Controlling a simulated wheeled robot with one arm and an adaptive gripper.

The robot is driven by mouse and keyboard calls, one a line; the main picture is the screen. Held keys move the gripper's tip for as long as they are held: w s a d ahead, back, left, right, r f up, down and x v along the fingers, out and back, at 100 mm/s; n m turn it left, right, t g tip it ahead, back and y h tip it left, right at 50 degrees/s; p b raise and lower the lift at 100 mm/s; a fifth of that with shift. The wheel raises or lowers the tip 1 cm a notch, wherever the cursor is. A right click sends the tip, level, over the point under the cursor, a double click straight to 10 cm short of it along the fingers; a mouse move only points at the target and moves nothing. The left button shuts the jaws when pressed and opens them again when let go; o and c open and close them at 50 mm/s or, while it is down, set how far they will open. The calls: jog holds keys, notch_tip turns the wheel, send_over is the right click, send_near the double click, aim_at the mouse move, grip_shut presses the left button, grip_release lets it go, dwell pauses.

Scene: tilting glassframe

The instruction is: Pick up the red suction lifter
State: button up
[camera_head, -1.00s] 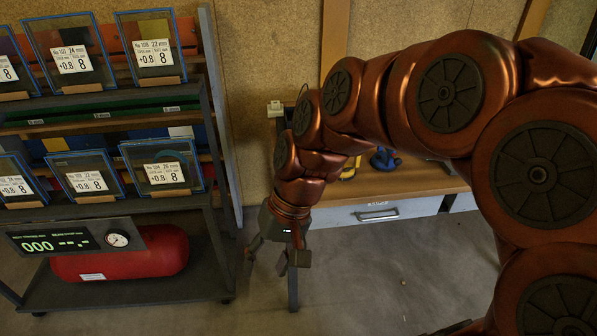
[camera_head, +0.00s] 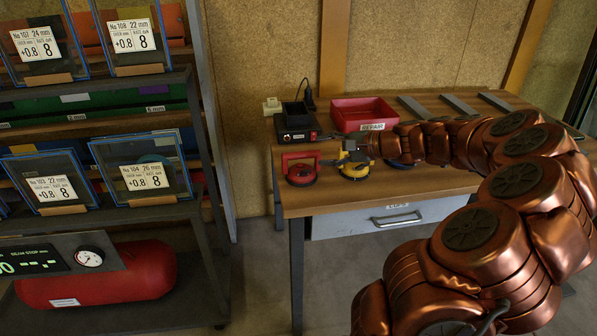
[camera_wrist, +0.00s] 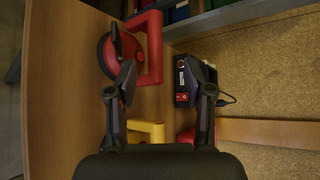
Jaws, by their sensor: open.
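The red suction lifter (camera_head: 301,170) stands at the left end of the wooden workbench (camera_head: 440,183), with a red handle frame and a dark round pad. In the wrist view, the red lifter (camera_wrist: 154,50) is at the upper left, ahead of the fingers, and the left fingertip overlaps its lower edge. My gripper (camera_head: 338,157) is just right of it, by the yellow lifter (camera_head: 354,170). In the wrist view my gripper (camera_wrist: 166,80) is open, with nothing between its fingers. Whether a finger touches the red lifter is unclear.
A blue lifter (camera_head: 403,164) is partly hidden behind my arm. A black charger box (camera_head: 296,121) and a red bin (camera_head: 363,112) stand behind the lifters. A rack (camera_head: 203,110) with framed glass panes and a red tank (camera_head: 110,277) is at left.

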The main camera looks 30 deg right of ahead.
aim_at(304, 155)
jog(key=shift+f+x, duration=0.2)
jog(key=shift+x, duration=1.6)
jog(key=shift+f+x, duration=0.15)
jog(key=shift+x, duration=1.6)
jog(key=shift+s, duration=0.2)
grip_shut()
